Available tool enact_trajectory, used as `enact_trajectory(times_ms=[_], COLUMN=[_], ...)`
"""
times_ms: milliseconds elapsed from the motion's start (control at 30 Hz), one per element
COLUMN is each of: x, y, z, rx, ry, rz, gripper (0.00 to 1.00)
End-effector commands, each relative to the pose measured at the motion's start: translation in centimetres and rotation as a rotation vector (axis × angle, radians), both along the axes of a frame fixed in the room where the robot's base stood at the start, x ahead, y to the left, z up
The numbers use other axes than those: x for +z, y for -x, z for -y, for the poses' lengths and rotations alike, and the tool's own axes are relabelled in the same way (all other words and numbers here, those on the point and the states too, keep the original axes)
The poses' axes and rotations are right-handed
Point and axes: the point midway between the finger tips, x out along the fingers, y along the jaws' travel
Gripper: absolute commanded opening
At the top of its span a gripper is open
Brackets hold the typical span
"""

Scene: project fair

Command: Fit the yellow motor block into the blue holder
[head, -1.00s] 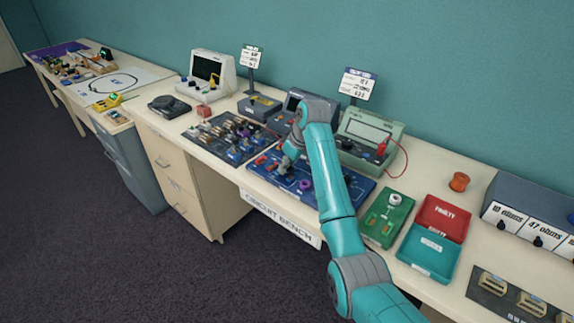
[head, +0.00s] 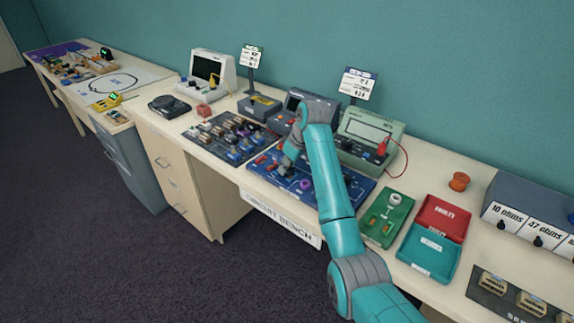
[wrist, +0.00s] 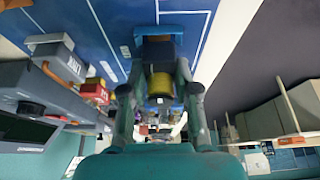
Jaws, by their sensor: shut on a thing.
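The yellow motor block (wrist: 160,86) is between the two fingers of my gripper (wrist: 160,92) in the wrist view, and the gripper is shut on it. A dark part lies just beyond the yellow; I cannot tell which thing it belongs to. The blue holder (wrist: 158,31) shows beyond that, on the blue circuit board (wrist: 60,18). Whether the block touches the holder or sits inside it cannot be told. In the head view my gripper (head: 284,168) is low over the left part of the blue board (head: 353,191), and the block is hidden.
A tray of parts (head: 222,146) lies left of the board. A green meter (head: 370,130) with a red lead stands behind right. A green module (head: 377,229), a red tray (head: 455,207) and a teal tray (head: 418,265) lie to the right.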

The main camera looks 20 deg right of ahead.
Motion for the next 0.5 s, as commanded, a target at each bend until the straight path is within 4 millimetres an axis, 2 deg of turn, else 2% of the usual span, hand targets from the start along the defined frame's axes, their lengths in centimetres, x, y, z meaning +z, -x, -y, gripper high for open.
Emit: enact_trajectory(times_ms=[500], x=[-0.54], y=[0.0], z=[0.0], rx=[0.0], ry=[0.0], rz=[0.0], gripper=[0.0])
